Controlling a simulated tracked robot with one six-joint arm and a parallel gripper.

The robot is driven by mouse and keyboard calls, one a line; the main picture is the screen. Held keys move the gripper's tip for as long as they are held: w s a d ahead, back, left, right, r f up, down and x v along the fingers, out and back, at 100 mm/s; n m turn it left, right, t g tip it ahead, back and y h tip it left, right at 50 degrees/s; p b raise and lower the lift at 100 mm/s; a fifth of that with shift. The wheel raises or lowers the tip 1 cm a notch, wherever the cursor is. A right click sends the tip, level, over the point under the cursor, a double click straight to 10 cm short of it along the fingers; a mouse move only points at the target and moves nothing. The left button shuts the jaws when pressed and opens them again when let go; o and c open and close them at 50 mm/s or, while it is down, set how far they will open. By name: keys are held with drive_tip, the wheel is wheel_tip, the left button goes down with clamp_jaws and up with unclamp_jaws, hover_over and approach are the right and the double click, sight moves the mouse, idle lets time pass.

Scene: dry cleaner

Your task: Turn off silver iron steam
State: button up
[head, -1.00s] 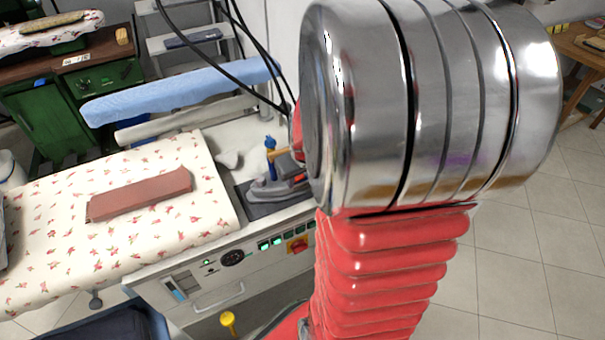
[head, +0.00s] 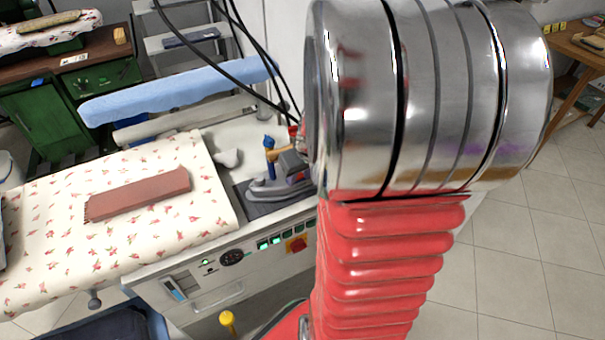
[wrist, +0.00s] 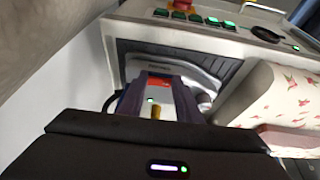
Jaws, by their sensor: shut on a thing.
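The silver iron (head: 268,190) rests on a dark pad on the pressing table's right end, with a blue-topped upright part and a tan handle piece above its body. In the wrist view its pale grey body (wrist: 205,82) lies beyond the fingers. My gripper (head: 293,163) is at the iron's right side, partly hidden behind my arm. In the wrist view my gripper (wrist: 158,100) has its two dark fingers around a light part of the iron with a red patch, a small green light and a brass-coloured piece. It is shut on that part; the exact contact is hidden.
The table front has a control panel (head: 232,258) with green switches and a red knob (head: 297,244). A brown-red block (head: 138,195) lies on the flowered cover (head: 60,215). Black hoses (head: 240,65) hang above the iron. Open tiled floor lies to the right.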

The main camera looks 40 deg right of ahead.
idle(0.5)
drive_tip(key=o, duration=1)
drive_tip(key=shift+o, duration=0.2)
drive_tip(key=shift+r, duration=0.15)
drive_tip(key=shift+s+r, duration=0.2)
drive_tip(key=shift+r, duration=0.35)
drive_tip(key=v, duration=1.2)
drive_tip(key=shift+s+d, duration=0.15)
drive_tip(key=shift+s, duration=0.1)
drive_tip(key=shift+r, duration=0.1)
